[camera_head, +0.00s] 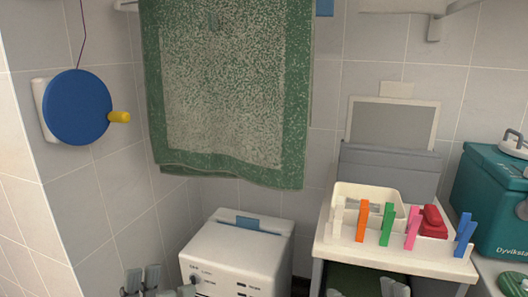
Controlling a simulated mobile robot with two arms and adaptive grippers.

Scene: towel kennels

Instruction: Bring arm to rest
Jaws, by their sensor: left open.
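My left gripper (150,282) shows only by its grey fingertips at the bottom edge, left of the white box-shaped machine. Its fingers are apart and I see nothing between them. The rest of the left arm is out of the picture. More grey tips, which look like my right gripper (394,287), show at the bottom edge in front of the peg stand. Too little of them shows to tell their opening.
A green speckled towel (226,85) hangs at the back wall. A blue disc (78,107) with a yellow knob is on the left wall. The white machine (236,262) stands low in the middle. Colored pegs (387,224) stand on a white cabinet; a teal box (487,205) is right.

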